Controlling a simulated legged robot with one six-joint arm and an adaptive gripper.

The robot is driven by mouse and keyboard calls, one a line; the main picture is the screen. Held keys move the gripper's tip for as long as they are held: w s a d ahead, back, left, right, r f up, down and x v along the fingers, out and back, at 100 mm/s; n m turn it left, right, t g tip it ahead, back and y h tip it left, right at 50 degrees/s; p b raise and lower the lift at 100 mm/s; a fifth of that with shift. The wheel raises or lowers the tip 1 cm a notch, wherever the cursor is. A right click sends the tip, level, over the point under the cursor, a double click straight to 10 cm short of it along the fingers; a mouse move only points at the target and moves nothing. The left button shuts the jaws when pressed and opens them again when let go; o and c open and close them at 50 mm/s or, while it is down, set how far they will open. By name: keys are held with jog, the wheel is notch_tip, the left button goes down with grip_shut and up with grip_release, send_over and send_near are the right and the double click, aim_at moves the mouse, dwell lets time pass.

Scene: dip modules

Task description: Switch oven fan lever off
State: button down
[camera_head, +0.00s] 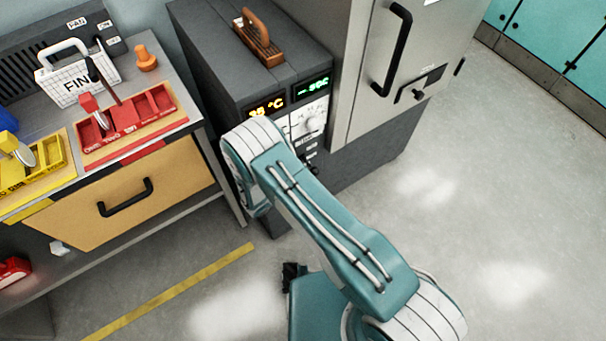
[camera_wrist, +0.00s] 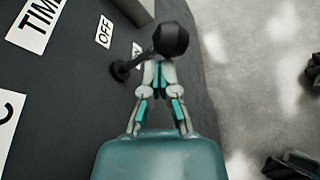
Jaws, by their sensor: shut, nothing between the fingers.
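In the wrist view, a black lever with a round ball knob (camera_wrist: 171,38) sticks out from the dark oven panel (camera_wrist: 60,95). Its base is at the left of the knob, near a white OFF label (camera_wrist: 104,31). A second small label beside the lever is partly hidden. My gripper (camera_wrist: 158,68) is shut and empty, its fingertips just below the knob in the picture. I cannot tell whether they touch the lever. In the head view, the oven (camera_head: 222,82) stands at the centre. My arm covers its lower front, and my gripper is hidden there.
A bench with red trays (camera_head: 125,115), a yellow tray (camera_head: 45,160) and a drawer handle (camera_head: 125,197) stands at the left. A tall grey cabinet (camera_head: 365,110) with a black handle adjoins the oven's right. The floor at the right is clear.

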jog(key=shift+w+a+r, duration=0.1)
jog(key=shift+w+r, duration=0.05)
jog(key=shift+r, duration=0.5)
dwell(0.5)
